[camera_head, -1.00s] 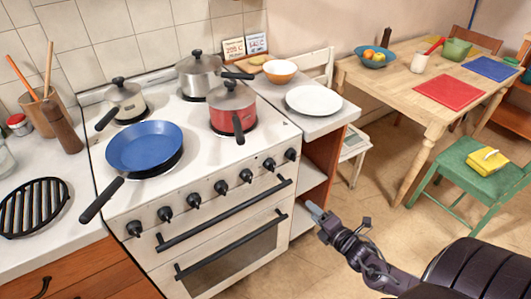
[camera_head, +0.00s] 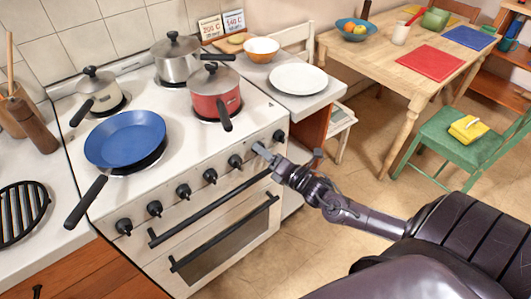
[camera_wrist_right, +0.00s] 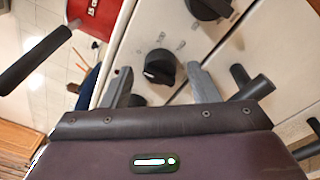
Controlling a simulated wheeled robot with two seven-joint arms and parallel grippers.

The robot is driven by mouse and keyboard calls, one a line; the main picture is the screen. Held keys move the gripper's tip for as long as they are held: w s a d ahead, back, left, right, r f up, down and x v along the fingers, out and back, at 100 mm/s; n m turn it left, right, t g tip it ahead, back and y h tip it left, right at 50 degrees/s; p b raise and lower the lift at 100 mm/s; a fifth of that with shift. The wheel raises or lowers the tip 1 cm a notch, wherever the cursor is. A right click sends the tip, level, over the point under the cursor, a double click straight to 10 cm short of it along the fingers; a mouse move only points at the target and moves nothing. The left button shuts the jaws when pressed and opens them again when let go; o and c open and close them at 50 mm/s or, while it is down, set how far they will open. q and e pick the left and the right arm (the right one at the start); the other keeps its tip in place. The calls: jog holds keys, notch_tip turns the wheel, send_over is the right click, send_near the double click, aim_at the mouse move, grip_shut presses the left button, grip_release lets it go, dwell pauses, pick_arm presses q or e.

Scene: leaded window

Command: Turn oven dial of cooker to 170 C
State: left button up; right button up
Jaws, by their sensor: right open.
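The white cooker (camera_head: 80,183) has a row of several black dials along its front, one of them a dial (camera_head: 235,162) just left of my right gripper. My right gripper (camera_head: 262,153) is open in front of the right part of this row and hides part of it. In the right wrist view, a black dial (camera_wrist_right: 160,66) with a pale pointer mark and faint print around it shows between the two open fingers (camera_wrist_right: 163,76). I cannot tell if the fingers touch it. The print is too small to read. My left gripper is out of view.
An oven handle (camera_head: 210,208) runs below the dials. A blue pan (camera_head: 125,138) and a red pot (camera_head: 213,92) stand on the hob, handles sticking out over the front. Two cards with temperatures (camera_head: 222,26) stand at the back.

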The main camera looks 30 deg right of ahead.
jog(key=shift+w, duration=0.1)
jog(key=c, duration=1)
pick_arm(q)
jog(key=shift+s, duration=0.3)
pick_arm(e)
jog(key=shift+o, duration=0.2)
